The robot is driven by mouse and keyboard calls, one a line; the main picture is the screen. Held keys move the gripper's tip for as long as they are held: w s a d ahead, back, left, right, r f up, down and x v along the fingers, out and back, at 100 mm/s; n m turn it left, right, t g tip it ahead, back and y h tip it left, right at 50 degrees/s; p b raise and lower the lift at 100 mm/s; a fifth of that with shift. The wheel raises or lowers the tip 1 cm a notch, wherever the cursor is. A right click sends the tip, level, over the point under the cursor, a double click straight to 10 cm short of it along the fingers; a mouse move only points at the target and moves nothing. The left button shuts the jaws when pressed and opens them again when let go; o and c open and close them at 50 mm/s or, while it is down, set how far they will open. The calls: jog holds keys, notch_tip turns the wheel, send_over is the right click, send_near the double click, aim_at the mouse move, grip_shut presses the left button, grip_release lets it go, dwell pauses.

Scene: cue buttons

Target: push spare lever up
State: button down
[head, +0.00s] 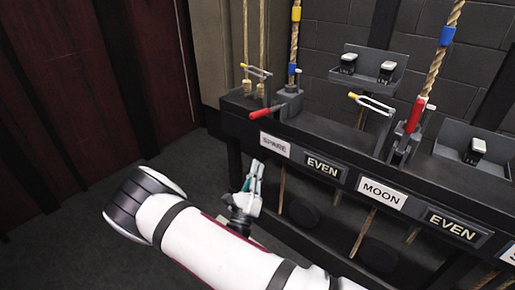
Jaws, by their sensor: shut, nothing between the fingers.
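The spare lever (267,113) has a red handle that sticks out low toward the front from its grey bracket. It sits at the left end of the black rail, above the white SPARE label (276,146). A rope with yellow and blue bands rises behind it. My gripper (257,164) is below and slightly left of the label, in front of the rail. Its fingers point up, are shut and hold nothing. It is apart from the lever in the picture; the exact depth gap is hard to tell.
The MOON lever (417,115) stands upright farther right, with its own rope. Metal loops with yellow tips (371,103) rise from the rail. The black rail (325,135) is close to my arm. Dark red curtain and open floor lie left.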

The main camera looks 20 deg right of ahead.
jog(key=b, duration=0.2)
send_near(267, 111)
notch_tip(267, 111, down, 3)
jog(key=w+d, duration=0.2)
jog(key=shift+w+a+r+b, duration=0.15)
jog(key=shift+w+r+b, duration=0.3)
jog(key=shift+r, duration=0.4)
jog(key=shift+w+a+r+b, duration=0.2)
jog(key=shift+w+r, duration=0.3)
jog(key=shift+r, duration=0.35)
jog(key=shift+r, duration=0.1)
